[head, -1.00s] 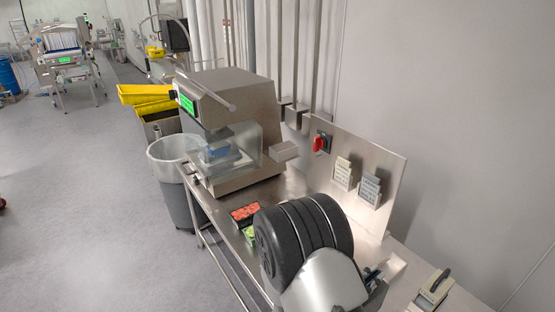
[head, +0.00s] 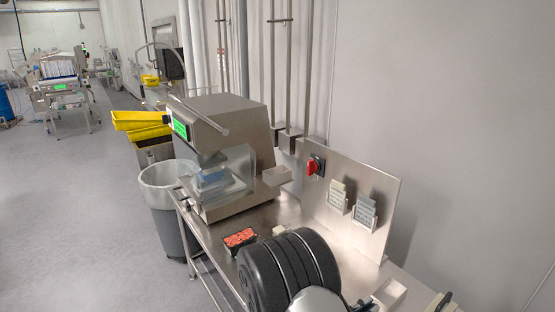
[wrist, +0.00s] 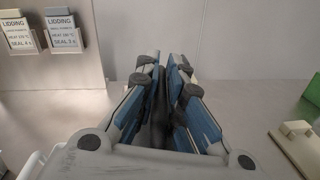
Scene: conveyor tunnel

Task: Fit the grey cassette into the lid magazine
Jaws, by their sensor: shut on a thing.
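My gripper (wrist: 165,85), with blue pads and dark knuckles, is shut on a narrow dark grey thing (wrist: 158,112) in the wrist view. It seems to be the grey cassette, mostly hidden between the fingers. In the head view my arm covers most of the gripper at the bottom edge. The lidding machine (head: 228,112) with a green screen stands at the table's far end. A small open steel box (head: 277,176) sticks out from its right side; I cannot tell whether this is the lid magazine.
An upright steel panel (head: 365,165) carries a red switch (head: 315,165) and two lidding cards (head: 365,210). A red-filled tray (head: 239,237) lies before the machine. A pale plate with a block (wrist: 297,130) lies right in the wrist view. Bare table lies between.

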